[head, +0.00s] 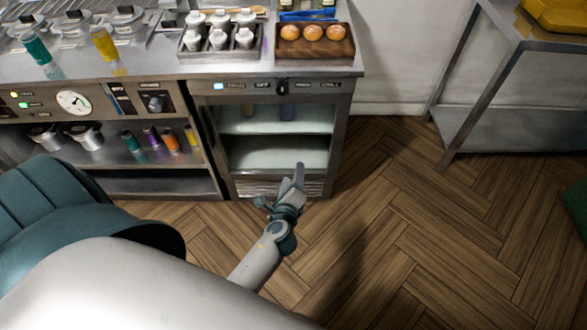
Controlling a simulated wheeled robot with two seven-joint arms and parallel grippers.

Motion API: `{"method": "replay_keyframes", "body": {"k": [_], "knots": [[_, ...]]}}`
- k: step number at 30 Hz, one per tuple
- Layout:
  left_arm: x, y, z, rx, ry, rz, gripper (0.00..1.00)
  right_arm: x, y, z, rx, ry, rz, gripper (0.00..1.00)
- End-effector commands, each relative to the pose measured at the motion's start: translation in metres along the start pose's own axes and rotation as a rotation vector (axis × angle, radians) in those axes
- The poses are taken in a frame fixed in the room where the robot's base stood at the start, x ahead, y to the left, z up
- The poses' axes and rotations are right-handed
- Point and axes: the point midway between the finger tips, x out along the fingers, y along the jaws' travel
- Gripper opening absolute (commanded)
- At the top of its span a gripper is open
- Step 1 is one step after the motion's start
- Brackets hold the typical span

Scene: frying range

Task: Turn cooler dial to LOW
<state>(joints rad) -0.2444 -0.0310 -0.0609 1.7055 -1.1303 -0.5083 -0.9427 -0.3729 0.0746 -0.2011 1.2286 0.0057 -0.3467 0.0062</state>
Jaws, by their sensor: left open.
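The cooler (340,110) is a steel unit with a glass front under the right end of the counter. Its dial (282,86) is a small dark knob on the top control strip, among small labels too small to read surely. I cannot tell its setting. My left gripper (281,187) is open and empty in front of the lower part of the cooler, well below the dial and apart from it. My right gripper is not in view.
Left of the cooler is an open shelf with several bottles (170,139). A steel table (500,128) stands at right. The wooden floor between is clear.

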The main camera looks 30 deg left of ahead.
Motion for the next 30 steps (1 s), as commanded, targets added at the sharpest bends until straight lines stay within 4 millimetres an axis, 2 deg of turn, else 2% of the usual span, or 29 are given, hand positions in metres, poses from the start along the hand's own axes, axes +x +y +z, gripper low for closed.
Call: {"method": "replay_keyframes", "body": {"k": [6,12,18,30], "knots": [[-0.001,0.027,-0.022,-0.068,0.058,0.05,0.51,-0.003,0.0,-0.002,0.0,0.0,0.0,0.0],[-0.003,0.044,-0.035,-0.111,0.09,0.083,0.51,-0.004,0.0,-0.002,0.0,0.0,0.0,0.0],[-0.004,0.051,-0.04,-0.13,0.102,0.097,0.51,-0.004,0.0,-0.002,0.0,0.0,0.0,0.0],[-0.004,0.051,-0.04,-0.13,0.102,0.097,0.51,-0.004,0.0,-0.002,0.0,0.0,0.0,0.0]]}}
